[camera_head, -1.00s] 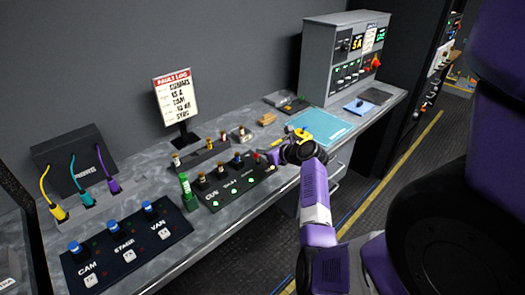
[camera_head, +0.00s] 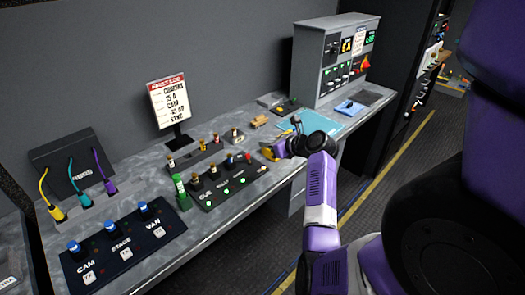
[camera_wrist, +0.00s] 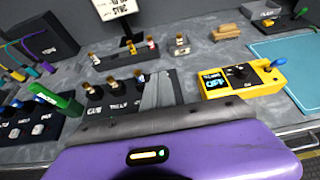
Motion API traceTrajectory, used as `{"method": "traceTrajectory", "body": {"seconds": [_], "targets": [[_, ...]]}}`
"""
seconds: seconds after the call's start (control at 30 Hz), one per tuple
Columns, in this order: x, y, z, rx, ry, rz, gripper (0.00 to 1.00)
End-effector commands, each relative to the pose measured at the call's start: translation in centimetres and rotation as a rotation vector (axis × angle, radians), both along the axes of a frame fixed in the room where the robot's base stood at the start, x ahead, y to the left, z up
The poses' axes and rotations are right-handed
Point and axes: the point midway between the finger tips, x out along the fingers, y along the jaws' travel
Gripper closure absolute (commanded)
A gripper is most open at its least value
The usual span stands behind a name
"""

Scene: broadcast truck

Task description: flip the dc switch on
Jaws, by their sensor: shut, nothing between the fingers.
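No label reading DC is legible, so I cannot tell which switch is the DC one. A yellow box (camera_wrist: 240,84) with a lit cyan display, a black knob and a blue-tipped lever (camera_wrist: 277,63) lies on the worktop, to the right of my gripper in the wrist view. In the head view, a bit of yellow (camera_head: 268,155) shows beside my gripper, the rest hidden by it. My gripper (camera_wrist: 158,88) is shut and empty, over the right part of the black panel (camera_wrist: 110,98) with several capped posts. It also shows in the head view (camera_head: 274,151).
A grey rack unit (camera_head: 309,62) with switches and displays stands at the back right. A light-blue mat (camera_head: 318,122) lies before it. A green bottle-like object (camera_head: 181,190) and a CAM/STAGE/VAN panel (camera_head: 107,258) are to the left. A sign (camera_head: 168,103) stands behind.

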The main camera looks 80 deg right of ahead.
Motion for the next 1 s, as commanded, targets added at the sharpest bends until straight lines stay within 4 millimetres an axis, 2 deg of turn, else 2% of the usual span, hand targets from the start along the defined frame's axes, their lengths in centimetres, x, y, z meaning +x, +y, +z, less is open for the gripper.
{"method": "traceTrajectory", "body": {"seconds": [0.1,0.3,1.0], "targets": [[-0.6,0.4,1.5,-0.002,0.0,0.0,1.0],[-1.1,0.7,2.6,0.001,0.0,0.0,1.0],[-1.1,0.7,2.7,-0.013,0.008,0.007,1.0]]}}
